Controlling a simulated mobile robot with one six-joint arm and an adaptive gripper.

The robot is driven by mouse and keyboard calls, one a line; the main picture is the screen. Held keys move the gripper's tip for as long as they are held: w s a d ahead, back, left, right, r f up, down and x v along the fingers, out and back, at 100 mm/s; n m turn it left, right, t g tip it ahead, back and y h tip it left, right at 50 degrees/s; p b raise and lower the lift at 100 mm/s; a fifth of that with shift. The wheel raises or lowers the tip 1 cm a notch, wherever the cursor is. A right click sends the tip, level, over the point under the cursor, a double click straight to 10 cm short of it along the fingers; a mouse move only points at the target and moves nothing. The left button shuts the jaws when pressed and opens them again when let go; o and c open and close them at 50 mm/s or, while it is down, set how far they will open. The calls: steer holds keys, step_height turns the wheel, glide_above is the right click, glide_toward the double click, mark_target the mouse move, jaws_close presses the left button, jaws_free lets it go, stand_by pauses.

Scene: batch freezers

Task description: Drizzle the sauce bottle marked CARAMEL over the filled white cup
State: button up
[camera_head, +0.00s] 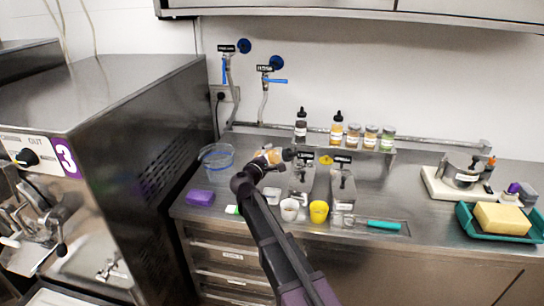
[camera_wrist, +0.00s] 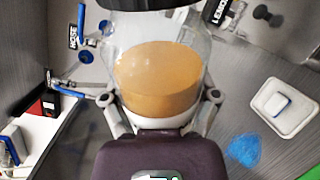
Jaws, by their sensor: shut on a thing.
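My gripper (camera_head: 264,160) is shut on a clear sauce bottle (camera_head: 272,156) with orange-brown sauce and a black cap. The bottle lies tilted well over, its cap to the right, above the counter. In the wrist view the bottle (camera_wrist: 158,75) fills the middle, between the two fingers (camera_wrist: 163,108); no label on it can be read. A white cup (camera_head: 289,209) stands on the counter, lower and to the right of my gripper. Its contents are too small to make out. A yellow cup (camera_head: 319,211) stands just right of it.
Steel bins (camera_head: 302,178) stand behind the cups. Several bottles and jars (camera_head: 354,135) line the back shelf. A turquoise-handled tool (camera_head: 384,225) lies at the front.

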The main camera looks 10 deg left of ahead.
steer(key=shift+r+n, duration=0.25)
steer(key=shift+n, duration=0.05)
steer(key=shift+r+n+p, duration=0.6)
steer(key=shift+n+p, duration=0.05)
steer(key=shift+n, duration=0.4)
steer(key=shift+r+n+p, duration=0.55)
steer(key=shift+n+p, duration=0.1)
steer(key=shift+n, duration=0.4)
steer(key=n, duration=0.2)
steer(key=r+n+p, duration=0.1)
steer(key=n, duration=0.1)
steer(key=shift+r, duration=0.1)
steer(key=n, duration=0.2)
steer(key=n+p, duration=0.1)
steer(key=n, duration=0.1)
steer(key=shift+r+n, duration=0.3)
steer(key=shift+r, duration=0.1)
steer(key=s+d, duration=0.5)
steer(key=s, duration=0.9)
